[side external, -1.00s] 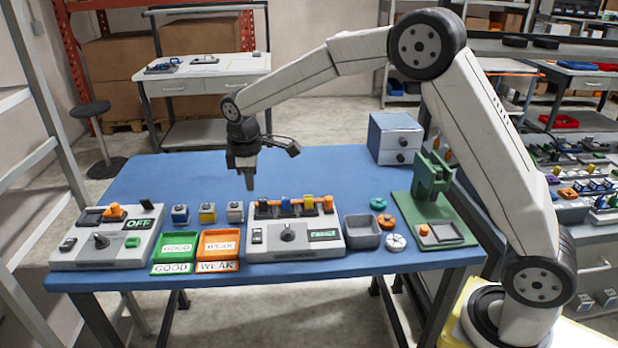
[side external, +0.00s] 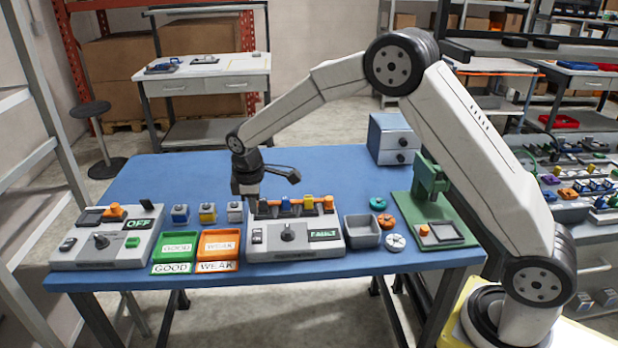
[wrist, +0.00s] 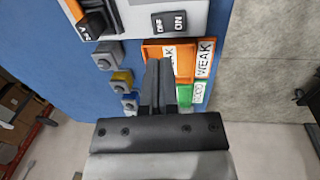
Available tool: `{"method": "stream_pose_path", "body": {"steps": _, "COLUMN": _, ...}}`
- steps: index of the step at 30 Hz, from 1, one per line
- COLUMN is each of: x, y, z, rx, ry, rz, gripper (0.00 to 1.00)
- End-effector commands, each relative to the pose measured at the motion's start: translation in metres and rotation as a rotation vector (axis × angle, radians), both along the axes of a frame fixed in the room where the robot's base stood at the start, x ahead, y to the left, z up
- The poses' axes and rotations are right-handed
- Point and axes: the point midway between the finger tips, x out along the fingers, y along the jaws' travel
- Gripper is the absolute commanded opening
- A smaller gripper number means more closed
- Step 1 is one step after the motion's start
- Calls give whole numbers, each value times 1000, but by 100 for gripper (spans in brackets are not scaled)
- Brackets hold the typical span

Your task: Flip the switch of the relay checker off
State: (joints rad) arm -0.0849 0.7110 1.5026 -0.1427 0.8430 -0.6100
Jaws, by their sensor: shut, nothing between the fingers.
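Two grey box devices stand on the blue table, and no readable label names either as the relay checker. The right one (side external: 315,243) has a round dark knob, coloured plugs along its back and a lit display (side external: 324,233) that seems to read FAULT. A dark switch (side external: 257,236) sits at its left; the wrist view shows a rocker (wrist: 170,23) marked OFF and ON. The left one (side external: 75,258) has a display reading OFF. My gripper (wrist: 158,64) is shut and empty, low by the right device's back left corner; its fingertips are hard to see from the side.
Green GOOD (side external: 175,246) and orange WEAK (side external: 219,244) trays lie between the devices, with small blue, yellow and grey blocks (side external: 207,213) behind. A grey bin (side external: 362,234), small round parts and a green press (side external: 432,187) stand to the right. The table's back left is clear.

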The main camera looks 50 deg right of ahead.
Motion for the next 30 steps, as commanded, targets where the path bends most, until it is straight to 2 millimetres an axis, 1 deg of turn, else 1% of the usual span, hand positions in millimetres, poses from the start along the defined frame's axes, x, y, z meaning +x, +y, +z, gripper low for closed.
{"method": "stream_pose_path", "body": {"steps": 1, "x": 0, "y": -1, "z": -9, "rx": -1, "ry": 4, "rz": 0, "gripper": 0}}
{"method": "stream_pose_path", "body": {"steps": 6, "x": 3, "y": -4, "z": -35, "rx": -1, "ry": 2, "rz": 0, "gripper": 0}}
{"method": "stream_pose_path", "body": {"steps": 12, "x": 6, "y": -6, "z": -57, "rx": 0, "ry": 0, "rz": 0, "gripper": 0}}
{"method": "stream_pose_path", "body": {"steps": 18, "x": 7, "y": -7, "z": -67, "rx": 0, "ry": 0, "rz": 0, "gripper": 0}}
{"method": "stream_pose_path", "body": {"steps": 30, "x": 7, "y": -7, "z": -69, "rx": 1, "ry": -1, "rz": 0, "gripper": 0}}
